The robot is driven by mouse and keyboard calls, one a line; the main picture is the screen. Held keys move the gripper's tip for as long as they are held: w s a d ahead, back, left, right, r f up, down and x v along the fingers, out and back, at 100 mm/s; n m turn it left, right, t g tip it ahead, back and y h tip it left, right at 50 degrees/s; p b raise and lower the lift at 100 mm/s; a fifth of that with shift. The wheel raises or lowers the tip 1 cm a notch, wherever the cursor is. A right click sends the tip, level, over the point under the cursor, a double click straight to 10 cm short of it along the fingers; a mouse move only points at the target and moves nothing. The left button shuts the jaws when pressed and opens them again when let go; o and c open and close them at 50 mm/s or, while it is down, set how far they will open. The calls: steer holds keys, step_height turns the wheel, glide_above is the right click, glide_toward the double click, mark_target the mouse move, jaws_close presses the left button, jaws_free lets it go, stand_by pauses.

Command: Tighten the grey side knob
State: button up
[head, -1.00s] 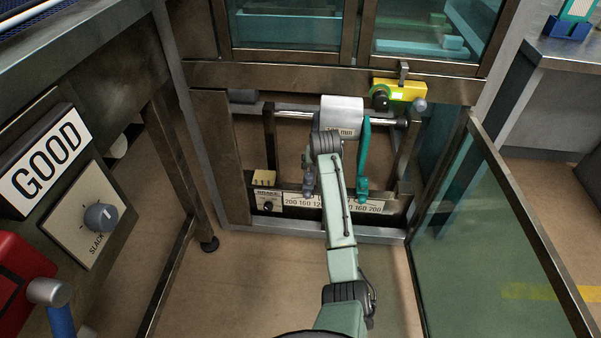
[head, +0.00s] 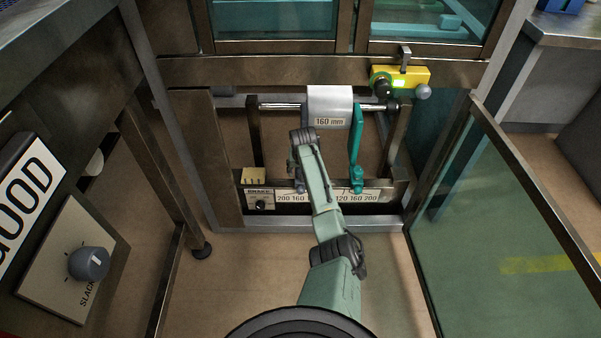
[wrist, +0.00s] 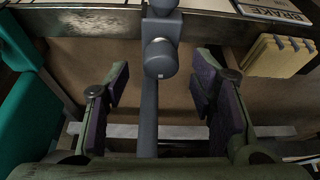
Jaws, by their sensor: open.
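A dark grey side guide (wrist: 149,115) runs up the middle of the wrist view, with its rounded grey knob (wrist: 160,60) near the top. In the head view my arm and wrist hide most of this guide, and the knob cannot be made out clearly. My gripper (wrist: 160,88) is open, with one padded finger on each side of the guide. The knob lies beyond the fingertips, roughly centred between them. I see no finger touching it. In the head view my gripper end is low at the rail, left of the teal guide (head: 355,150).
A silver roller (head: 330,101) marked 160 mm sits above, on a shaft. A numbered rail (head: 290,197) and a yellow block (head: 254,176) are below. A yellow box (head: 410,76) hangs upper right. A SLACK dial (head: 88,263) and an open glass door (head: 490,240) flank the bay.

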steer(key=shift+b+x, duration=0.35)
steer(key=shift+x, duration=1.35)
steer(key=shift+r, duration=0.1)
steer(key=shift+c, duration=0.5)
steer(key=c, duration=1.1)
